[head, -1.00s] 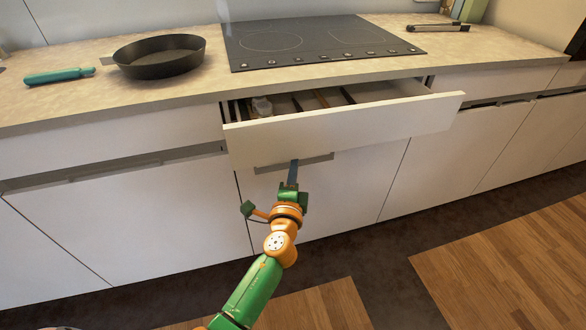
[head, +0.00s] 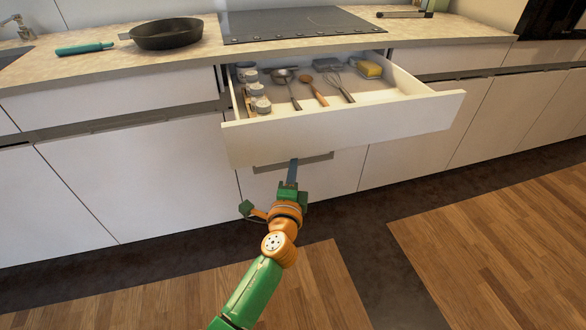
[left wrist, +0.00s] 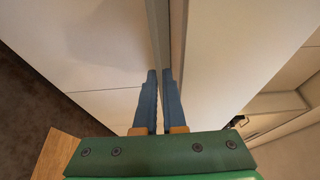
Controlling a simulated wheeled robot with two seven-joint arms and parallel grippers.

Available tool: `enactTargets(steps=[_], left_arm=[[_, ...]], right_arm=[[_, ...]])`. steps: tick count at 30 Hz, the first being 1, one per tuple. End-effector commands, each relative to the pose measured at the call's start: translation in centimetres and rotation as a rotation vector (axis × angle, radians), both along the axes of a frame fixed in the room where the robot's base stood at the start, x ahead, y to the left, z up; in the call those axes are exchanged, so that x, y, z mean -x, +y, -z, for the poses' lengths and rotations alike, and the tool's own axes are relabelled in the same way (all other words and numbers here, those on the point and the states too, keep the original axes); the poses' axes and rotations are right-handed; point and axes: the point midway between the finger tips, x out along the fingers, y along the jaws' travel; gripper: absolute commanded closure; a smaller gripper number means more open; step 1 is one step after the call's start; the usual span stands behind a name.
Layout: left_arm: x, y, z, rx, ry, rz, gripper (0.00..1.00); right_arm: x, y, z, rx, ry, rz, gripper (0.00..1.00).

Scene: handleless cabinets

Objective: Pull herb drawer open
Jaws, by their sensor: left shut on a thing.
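The herb drawer (head: 350,126) under the cooktop stands well out from the cabinet, its inside open to view. My left gripper (head: 293,164) is at the drawer front's lower edge, below its middle. In the left wrist view its two blue fingers (left wrist: 159,95) are shut on the thin edge of the drawer front (left wrist: 222,60). Inside the drawer lie small jars (head: 259,97), a ladle (head: 286,82), a wooden spoon (head: 314,92), a whisk (head: 340,86) and a yellow item (head: 370,69). My right gripper does not show.
A black pan (head: 167,34) and a teal-handled tool (head: 85,48) lie on the counter (head: 130,63), left of the cooktop (head: 290,23). Closed cabinet fronts (head: 130,160) flank the drawer. The floor (head: 490,240) in front is clear.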

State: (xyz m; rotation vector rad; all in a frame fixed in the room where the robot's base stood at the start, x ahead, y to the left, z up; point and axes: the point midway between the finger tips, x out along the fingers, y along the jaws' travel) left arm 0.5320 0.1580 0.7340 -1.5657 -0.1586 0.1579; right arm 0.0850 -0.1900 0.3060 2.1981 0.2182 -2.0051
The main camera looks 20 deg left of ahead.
Motion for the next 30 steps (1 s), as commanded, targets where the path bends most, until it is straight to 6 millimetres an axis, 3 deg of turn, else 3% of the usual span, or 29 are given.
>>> enactTargets(steps=[16, 18, 26, 30], left_arm=[[0.0, -0.1, -0.1, 0.002, -0.002, 0.003, 1.00], [0.0, -0.1, -0.1, 0.002, -0.002, 0.003, 0.80], [0.0, -0.1, -0.1, 0.001, -0.001, 0.001, 0.80], [1.9, -0.5, 0.0, 0.000, 0.001, 0.002, 0.80]], right_arm=[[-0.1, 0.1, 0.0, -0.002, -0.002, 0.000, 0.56], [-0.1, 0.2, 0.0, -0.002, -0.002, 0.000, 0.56], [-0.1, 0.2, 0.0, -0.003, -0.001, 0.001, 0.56], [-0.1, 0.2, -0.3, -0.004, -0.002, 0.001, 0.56]])
